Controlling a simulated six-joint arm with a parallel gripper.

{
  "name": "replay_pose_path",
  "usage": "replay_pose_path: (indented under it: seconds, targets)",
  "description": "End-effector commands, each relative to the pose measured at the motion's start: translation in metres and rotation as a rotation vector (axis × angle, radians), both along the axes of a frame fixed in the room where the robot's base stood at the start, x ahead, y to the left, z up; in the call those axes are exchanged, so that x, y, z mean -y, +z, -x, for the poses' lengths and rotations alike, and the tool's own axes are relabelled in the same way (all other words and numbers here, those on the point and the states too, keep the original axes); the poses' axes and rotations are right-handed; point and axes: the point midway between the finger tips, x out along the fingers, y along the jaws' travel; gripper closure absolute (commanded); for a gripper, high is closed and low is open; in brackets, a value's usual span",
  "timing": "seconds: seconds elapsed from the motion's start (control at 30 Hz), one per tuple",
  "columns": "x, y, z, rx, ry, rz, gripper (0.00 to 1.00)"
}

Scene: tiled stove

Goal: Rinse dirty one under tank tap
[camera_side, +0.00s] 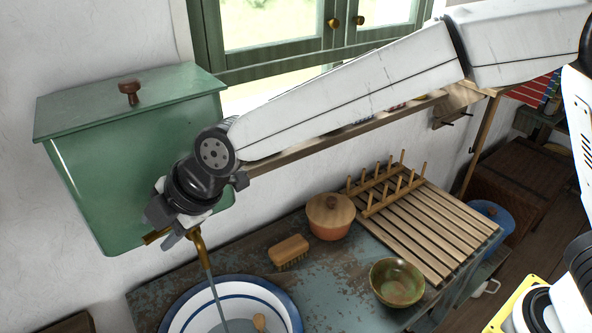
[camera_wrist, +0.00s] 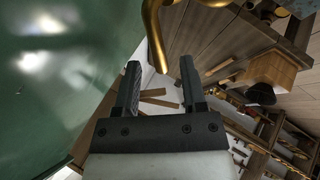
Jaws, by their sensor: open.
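The green tank (camera_side: 130,165) hangs on the wall at left and fills the left of the wrist view (camera_wrist: 55,85). Its brass tap (camera_side: 196,243) curves down at the tank's lower front, with a thin grey stream below it that looks like running water. The tap also shows at the top of the wrist view (camera_wrist: 154,32). My gripper (camera_side: 168,238) is beside the tap, in front of the tank; its two fingers (camera_wrist: 160,82) are apart and empty. A bowl (camera_side: 397,283), green with brown stains inside, stands on the worn counter, away from my gripper.
A white basin with blue rim (camera_side: 272,291) sits below the tap, with a wooden knob-ended thing (camera_side: 260,322) in it. A brush (camera_side: 288,252), a lidded pot (camera_side: 330,217) and a pegged drying rack (camera_side: 440,228) are on the counter (camera_side: 325,275). Some counter around the bowl is clear.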

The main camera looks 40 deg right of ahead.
Motion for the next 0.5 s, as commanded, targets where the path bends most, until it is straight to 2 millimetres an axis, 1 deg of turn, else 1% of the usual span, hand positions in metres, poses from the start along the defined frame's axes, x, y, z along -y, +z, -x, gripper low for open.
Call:
replay_pose_path:
  seconds: [0.27, 0.5]
  targets:
    - [0.010, 0.016, 0.008, 0.001, -0.001, -0.001, 0.47]
    - [0.024, 0.038, 0.019, 0.002, 0.000, -0.002, 0.47]
